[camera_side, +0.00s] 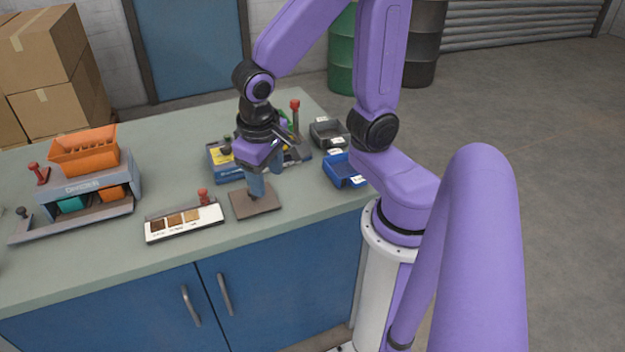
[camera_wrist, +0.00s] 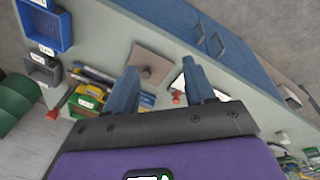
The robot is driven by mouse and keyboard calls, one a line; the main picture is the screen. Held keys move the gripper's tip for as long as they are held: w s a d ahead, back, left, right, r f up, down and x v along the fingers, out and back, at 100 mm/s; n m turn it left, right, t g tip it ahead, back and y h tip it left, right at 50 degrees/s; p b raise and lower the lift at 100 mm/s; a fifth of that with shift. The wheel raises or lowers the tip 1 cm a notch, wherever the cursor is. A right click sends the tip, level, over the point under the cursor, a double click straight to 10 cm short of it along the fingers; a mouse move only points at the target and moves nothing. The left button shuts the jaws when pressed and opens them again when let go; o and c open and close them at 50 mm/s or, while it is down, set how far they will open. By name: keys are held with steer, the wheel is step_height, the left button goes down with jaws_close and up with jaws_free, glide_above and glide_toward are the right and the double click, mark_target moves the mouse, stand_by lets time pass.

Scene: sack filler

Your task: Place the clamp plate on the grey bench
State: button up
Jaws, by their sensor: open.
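The clamp plate (camera_side: 243,208) is a brown square plate lying flat on the grey-green bench (camera_side: 110,253), close to its front edge. It also shows in the wrist view (camera_wrist: 163,60), with a small dark knob at its middle. My gripper (camera_side: 257,194) points down over the plate, its blue fingers overlapping it in the side view. In the wrist view my gripper (camera_wrist: 160,72) has its fingers spread apart, with nothing held between them and the plate beyond their tips. I cannot tell whether the fingertips touch the plate.
A white sample tray (camera_side: 184,222) lies left of the plate. A blue bin (camera_side: 344,171) and a dark bin (camera_side: 328,133) are to the right.

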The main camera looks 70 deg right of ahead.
steer(key=s+a+r+n+y, duration=0.1)
steer(key=s+n+y, duration=0.1)
steer(key=s+n, duration=0.8)
steer(key=shift+r+n+g, duration=0.3)
steer(key=shift+r+n, duration=0.05)
steer(key=shift+n, duration=1.65)
